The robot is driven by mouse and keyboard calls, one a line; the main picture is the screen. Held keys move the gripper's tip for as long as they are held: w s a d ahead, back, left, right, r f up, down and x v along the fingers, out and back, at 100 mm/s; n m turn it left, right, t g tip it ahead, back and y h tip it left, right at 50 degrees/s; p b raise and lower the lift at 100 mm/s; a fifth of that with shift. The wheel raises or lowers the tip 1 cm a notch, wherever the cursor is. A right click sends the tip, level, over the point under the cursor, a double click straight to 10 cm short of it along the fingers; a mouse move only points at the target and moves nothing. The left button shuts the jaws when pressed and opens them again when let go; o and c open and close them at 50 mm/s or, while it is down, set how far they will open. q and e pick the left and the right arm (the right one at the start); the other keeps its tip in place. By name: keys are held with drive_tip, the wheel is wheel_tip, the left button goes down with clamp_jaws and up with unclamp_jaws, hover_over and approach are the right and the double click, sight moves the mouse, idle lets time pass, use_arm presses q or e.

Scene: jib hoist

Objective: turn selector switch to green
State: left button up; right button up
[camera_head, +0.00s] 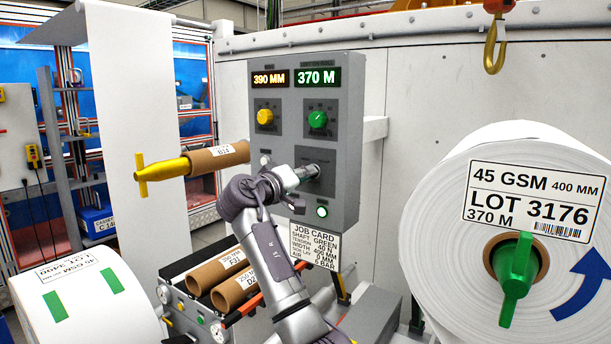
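The grey control box (348,110) stands upright in the middle. It has a yellow knob (265,117), a green knob (317,119), and a lit green button (322,211) near its bottom. A dark label plate (318,155) sits below the green knob. My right gripper (308,172) is at the box face just under this plate and covers most of what is there. The selector switch and its pointing direction are hidden or too small to make out. Whether the fingers are closed on it does not show clearly. My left gripper is out of view.
A job card (314,244) hangs below the box and reads shaft green. A large paper roll (460,240) with a green shaft handle (518,280) stands at right. A yellow hook (495,45) hangs above. A yellow-ended core (200,162) juts out left of the box.

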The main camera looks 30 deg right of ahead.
drive_tip(key=o, duration=0.4)
drive_tip(key=shift+a, duration=0.1)
drive_tip(key=v, duration=1.2)
drive_tip(key=shift+f, duration=0.1)
